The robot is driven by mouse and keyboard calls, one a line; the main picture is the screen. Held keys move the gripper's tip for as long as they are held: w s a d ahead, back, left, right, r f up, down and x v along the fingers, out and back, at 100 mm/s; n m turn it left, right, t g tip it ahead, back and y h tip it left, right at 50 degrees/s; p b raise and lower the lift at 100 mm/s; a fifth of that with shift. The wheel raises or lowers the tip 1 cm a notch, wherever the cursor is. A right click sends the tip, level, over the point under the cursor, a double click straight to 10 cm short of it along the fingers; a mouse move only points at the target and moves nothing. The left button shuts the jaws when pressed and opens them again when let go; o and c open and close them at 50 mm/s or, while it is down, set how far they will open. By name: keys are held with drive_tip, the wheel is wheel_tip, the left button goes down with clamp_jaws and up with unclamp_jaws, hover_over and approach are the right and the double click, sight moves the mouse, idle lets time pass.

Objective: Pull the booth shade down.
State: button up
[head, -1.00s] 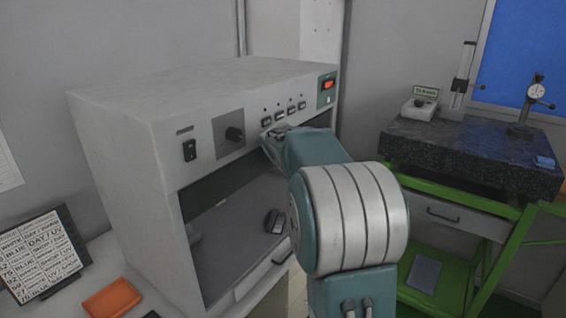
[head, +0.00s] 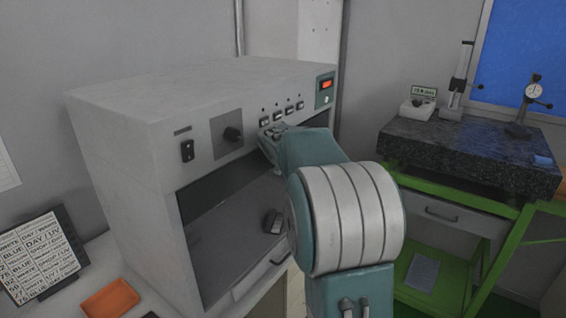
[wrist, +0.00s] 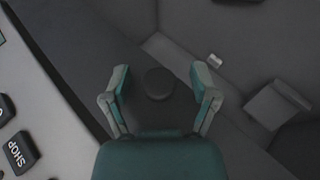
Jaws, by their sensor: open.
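The booth (head: 130,125) is a pale grey box with an open front below its control panel. A dark band, apparently the shade (head: 215,188), runs along the top of the opening in the head view. In the wrist view the dark band (wrist: 95,60) crosses diagonally, and a dark round knob (wrist: 158,84) stands on or before it. My gripper (wrist: 161,76) is open, with one finger on each side of the knob and visible gaps to both. In the head view my gripper (head: 268,142) is at the panel's lower edge, partly hidden by my arm.
A dark object (head: 273,221) lies on the booth floor. A label card (head: 42,255) and orange tray (head: 110,298) are at left. A granite-topped green stand (head: 470,155) is at right.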

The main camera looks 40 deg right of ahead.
drive_tip(key=shift+r, duration=0.1)
drive_tip(key=v, duration=1.1)
drive_tip(key=shift+s+a+r, duration=0.2)
drive_tip(key=shift+a, duration=0.15)
drive_tip(key=s+a+f+m+g+y, duration=0.1)
drive_tip(key=s+a+f+m+y, duration=0.2)
drive_tip(key=s+a, duration=0.8)
drive_tip(key=s+a+f+m+g+y, duration=0.1)
drive_tip(key=s+a+f+m+y, duration=0.2)
drive_tip(key=s+a+f, duration=0.5)
drive_tip(key=s+a, duration=0.4)
drive_tip(key=s, duration=0.3)
drive_tip(key=shift+s+a+f, duration=0.25)
drive_tip(key=shift+s+a, duration=0.05)
drive_tip(key=shift+s, duration=0.1)
